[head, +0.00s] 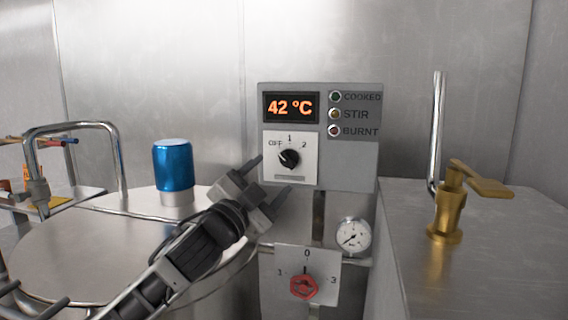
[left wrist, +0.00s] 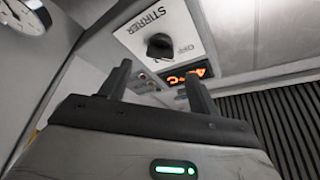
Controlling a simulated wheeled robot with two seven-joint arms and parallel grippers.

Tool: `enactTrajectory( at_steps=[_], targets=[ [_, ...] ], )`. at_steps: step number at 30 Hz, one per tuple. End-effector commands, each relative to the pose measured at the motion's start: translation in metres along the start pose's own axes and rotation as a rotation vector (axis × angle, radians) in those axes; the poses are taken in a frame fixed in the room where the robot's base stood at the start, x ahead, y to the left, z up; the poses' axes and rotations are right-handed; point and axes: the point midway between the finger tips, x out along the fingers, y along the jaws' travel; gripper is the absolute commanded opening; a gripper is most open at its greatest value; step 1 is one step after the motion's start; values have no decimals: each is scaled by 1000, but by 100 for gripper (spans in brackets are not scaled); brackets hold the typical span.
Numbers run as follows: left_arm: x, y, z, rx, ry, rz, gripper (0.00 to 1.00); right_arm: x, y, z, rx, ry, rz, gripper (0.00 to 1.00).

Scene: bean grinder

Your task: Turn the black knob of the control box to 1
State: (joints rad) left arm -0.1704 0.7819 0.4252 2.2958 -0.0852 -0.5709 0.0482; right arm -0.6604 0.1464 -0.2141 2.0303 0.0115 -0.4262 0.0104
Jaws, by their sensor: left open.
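The grey control box (head: 350,165) hangs on the metal wall in the middle of the head view, its display reading 42 °C. Its black knob (head: 290,158) sits on a white plate marked OFF, 1 and 2; its pointer seems turned to the upper left, towards OFF, but it is small. My left gripper (head: 272,178) is open and empty, just below and left of the knob, apart from it. In the left wrist view the black knob (left wrist: 160,46) shows beyond and between the two fingertips (left wrist: 156,75), on a plate labelled STIRRER. My right gripper is not seen.
Below the box are a red knob (head: 304,286) on a second plate and a round gauge (head: 354,236). A brass tap (head: 449,205) stands on the right counter. A blue cylinder (head: 174,168) stands behind the round metal lid (head: 90,250) at left.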

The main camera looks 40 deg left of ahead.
Motion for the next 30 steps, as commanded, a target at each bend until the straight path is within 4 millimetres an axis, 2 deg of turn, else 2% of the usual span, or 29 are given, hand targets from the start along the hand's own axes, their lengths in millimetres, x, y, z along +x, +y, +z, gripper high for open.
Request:
enactTrajectory(
  at_steps=[3, 9, 15, 23, 27, 28, 30],
  targets=[
    [26, -3, -2, 0, 1, -2, 62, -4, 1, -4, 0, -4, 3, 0],
    [54, -2, -1, 0, 0, -1, 62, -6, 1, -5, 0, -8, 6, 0],
    [64, 0, 0, 1, 1, 0, 62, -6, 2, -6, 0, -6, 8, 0],
    [64, 1, 0, 1, 1, 1, 62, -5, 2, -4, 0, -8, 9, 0],
    [64, 1, 0, 1, 1, 1, 23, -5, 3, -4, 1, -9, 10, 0],
    [64, 1, 0, 1, 0, 1, 17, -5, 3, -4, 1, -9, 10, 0],
    [64, 1, 0, 1, 0, 1, 17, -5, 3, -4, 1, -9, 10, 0]
  ],
)
